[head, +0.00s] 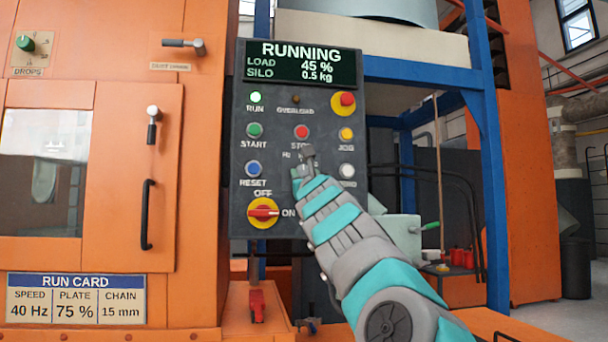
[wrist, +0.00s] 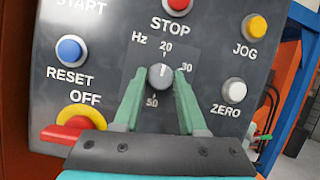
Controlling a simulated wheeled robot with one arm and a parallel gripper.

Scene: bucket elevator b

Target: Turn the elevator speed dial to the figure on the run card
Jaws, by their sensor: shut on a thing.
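The speed dial (wrist: 160,77) is a small grey knob on the dark control panel, marked Hz. Its white pointer line points up, close to the 20. The figures 20, 30 and 50 are readable around it; the lower right of the scale is hidden by a finger. My gripper (wrist: 160,79) has its two green fingers shut on the knob, one at each side. In the head view my gripper (head: 303,172) is at the panel and covers the dial. The run card (head: 76,298) at lower left reads speed 40 Hz, plate 75 %, chain 15 mm.
The display (head: 301,63) reads RUNNING, load 45 %, silo 0.5 kg. Close around the dial are the red stop button (wrist: 178,4), blue reset (wrist: 71,49), yellow jog (wrist: 256,27) and white zero (wrist: 233,91). The red-and-yellow OFF/ON switch (head: 263,212) sits below left.

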